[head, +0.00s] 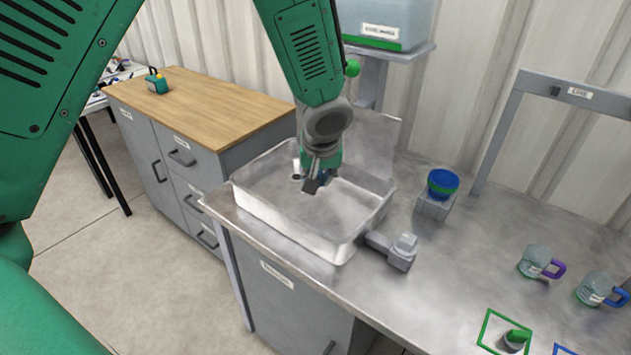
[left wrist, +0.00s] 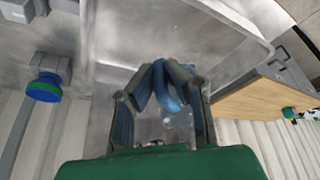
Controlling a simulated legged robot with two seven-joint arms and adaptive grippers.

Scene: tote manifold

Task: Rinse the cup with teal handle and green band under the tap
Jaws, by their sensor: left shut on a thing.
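My left gripper (head: 315,184) is over the sink basin (head: 350,245), pointing down into it. In the left wrist view its fingers are closed around a bluish curved piece (left wrist: 166,88), which looks like a cup handle. A clear, glassy shape (left wrist: 180,119) shows beside it, probably the cup body. The arm hides most of it in the head view, and I cannot make out a green band. The tap spout is not clear to see; a grey block-shaped fitting (head: 402,252) stands at the basin's right edge. My right gripper is not in view.
A purple-handled cup (head: 535,262) and a blue-handled cup (head: 597,289) stand on the counter at right. A wood-topped cabinet (head: 205,105) is at left. The counter's middle is clear.

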